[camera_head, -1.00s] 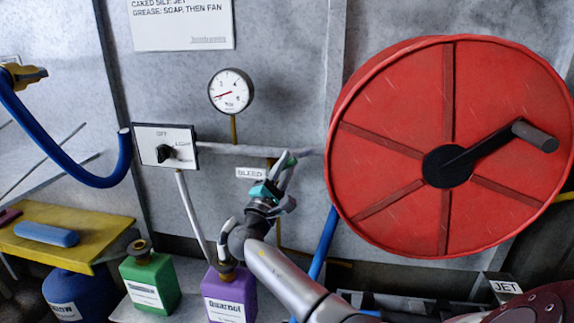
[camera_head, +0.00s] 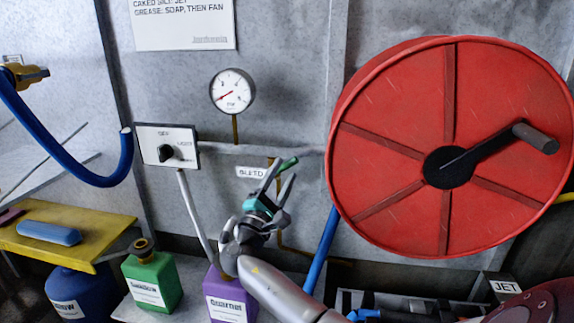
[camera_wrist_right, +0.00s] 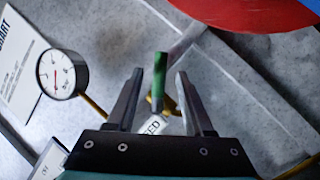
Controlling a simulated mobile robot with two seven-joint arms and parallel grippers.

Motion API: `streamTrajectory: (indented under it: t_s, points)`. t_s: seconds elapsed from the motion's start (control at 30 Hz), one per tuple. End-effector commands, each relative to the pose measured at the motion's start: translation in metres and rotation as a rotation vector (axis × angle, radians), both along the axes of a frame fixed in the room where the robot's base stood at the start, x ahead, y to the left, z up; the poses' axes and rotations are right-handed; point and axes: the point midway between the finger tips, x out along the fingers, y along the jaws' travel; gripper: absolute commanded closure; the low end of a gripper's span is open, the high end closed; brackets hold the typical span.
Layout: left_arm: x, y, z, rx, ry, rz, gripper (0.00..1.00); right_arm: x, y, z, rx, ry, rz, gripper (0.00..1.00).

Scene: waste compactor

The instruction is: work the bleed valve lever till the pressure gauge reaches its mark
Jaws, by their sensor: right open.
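The green bleed valve lever (camera_head: 287,164) sticks out from the pipe by the BLEED label (camera_head: 251,172). In the right wrist view the lever (camera_wrist_right: 158,78) stands upright between the fingers, with gaps on both sides. My right gripper (camera_head: 279,177) is open, its fingertips beside the lever; the wrist view shows both fingers (camera_wrist_right: 156,90) apart. The round white pressure gauge (camera_head: 232,91) is on the wall above the pipe. Its red needle points to the lower left; I cannot read its mark. It also shows in the wrist view (camera_wrist_right: 62,74). My left gripper is not in view.
A big red reel (camera_head: 385,105) with a black crank stands close on the right. A selector box (camera_head: 167,146) is left of the lever. Green (camera_head: 153,278) and purple (camera_head: 229,294) bottles stand below. A grey pipe (camera_head: 290,150) runs behind the lever.

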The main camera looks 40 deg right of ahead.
Motion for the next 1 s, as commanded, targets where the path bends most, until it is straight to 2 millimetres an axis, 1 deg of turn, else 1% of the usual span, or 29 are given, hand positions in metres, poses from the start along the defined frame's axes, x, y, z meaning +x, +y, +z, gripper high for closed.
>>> streamTrajectory:
  t_s: [0.03,0.1,0.3,0.4,0.5,0.63,0.9,0.93,1.0]
  points:
    - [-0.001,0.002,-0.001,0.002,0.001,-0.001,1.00,-0.005,0.012,-0.005,0.004,0.003,0.004,0.48]
    - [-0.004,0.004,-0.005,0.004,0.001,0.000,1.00,-0.012,0.027,-0.011,0.004,0.003,0.003,0.48]
    - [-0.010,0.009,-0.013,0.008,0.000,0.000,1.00,-0.031,0.066,-0.029,0.004,0.002,0.003,0.48]
    - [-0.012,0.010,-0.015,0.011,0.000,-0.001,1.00,-0.038,0.080,-0.035,0.003,0.002,0.003,0.48]
    - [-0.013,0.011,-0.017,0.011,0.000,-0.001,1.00,-0.043,0.090,-0.040,0.002,0.001,0.001,0.48]
    - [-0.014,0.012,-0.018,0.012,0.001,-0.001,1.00,-0.047,0.097,-0.043,0.002,0.001,0.000,0.48]
    - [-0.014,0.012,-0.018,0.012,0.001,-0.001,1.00,-0.048,0.099,-0.044,0.000,0.000,0.000,0.48]
    - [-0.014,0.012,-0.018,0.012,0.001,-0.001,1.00,-0.048,0.099,-0.044,0.000,0.000,0.000,0.49]
    - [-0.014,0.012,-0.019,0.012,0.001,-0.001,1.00,-0.048,0.098,-0.044,-0.006,0.008,-0.001,0.57]
